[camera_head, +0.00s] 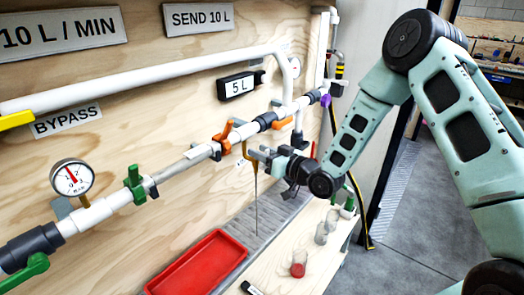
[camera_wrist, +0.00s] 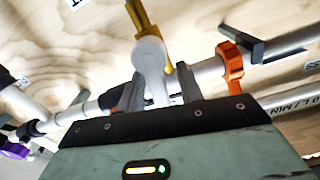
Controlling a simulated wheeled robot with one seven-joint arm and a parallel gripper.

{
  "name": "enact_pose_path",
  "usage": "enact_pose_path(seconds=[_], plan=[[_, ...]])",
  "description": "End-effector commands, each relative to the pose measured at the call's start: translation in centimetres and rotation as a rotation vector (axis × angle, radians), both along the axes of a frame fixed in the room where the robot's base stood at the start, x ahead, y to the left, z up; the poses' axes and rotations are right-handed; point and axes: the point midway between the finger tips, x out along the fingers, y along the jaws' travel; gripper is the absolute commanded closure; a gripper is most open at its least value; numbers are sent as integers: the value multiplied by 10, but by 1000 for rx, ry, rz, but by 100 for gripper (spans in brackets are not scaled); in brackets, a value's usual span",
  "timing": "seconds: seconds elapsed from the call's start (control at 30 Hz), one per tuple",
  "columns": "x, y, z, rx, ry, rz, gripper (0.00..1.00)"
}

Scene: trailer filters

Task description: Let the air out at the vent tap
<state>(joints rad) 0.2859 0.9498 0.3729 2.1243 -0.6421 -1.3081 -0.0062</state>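The tap at my gripper has a brass body (camera_head: 247,152) on the white pipe run, right of an orange valve handle (camera_head: 222,134). I take it for the vent tap; no label on it is readable. In the wrist view its brass part (camera_wrist: 183,38) rises behind a pale grey rounded lever (camera_wrist: 150,55). My gripper (camera_head: 262,153) reaches it from the right. In the wrist view my gripper (camera_wrist: 160,90) has one finger on each side of the lever's lower part. Whether the fingers press on it is unclear. A thin line (camera_head: 257,205) hangs below the tap.
A gauge (camera_head: 72,178) and a green handle (camera_head: 135,183) are on the pipe at left. A purple handle (camera_head: 326,100) is at right. Small cups stand right, one with red contents (camera_head: 299,268).

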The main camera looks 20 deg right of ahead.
Motion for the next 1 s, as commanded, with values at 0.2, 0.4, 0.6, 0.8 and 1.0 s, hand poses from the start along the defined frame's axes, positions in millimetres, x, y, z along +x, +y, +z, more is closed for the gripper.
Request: enact_pose_path(seconds=[0.2, 0.4, 0.6, 0.8, 1.0], plan=[[0, 0, 0, 0, 0, 0, 64], [0, 0, 0, 0, 0, 0, 100], [0, 0, 0, 6, 3, 0, 100], [1, -2, -1, 53, 34, 0, 100], [4, -7, -4, 160, 106, 0, 100]])
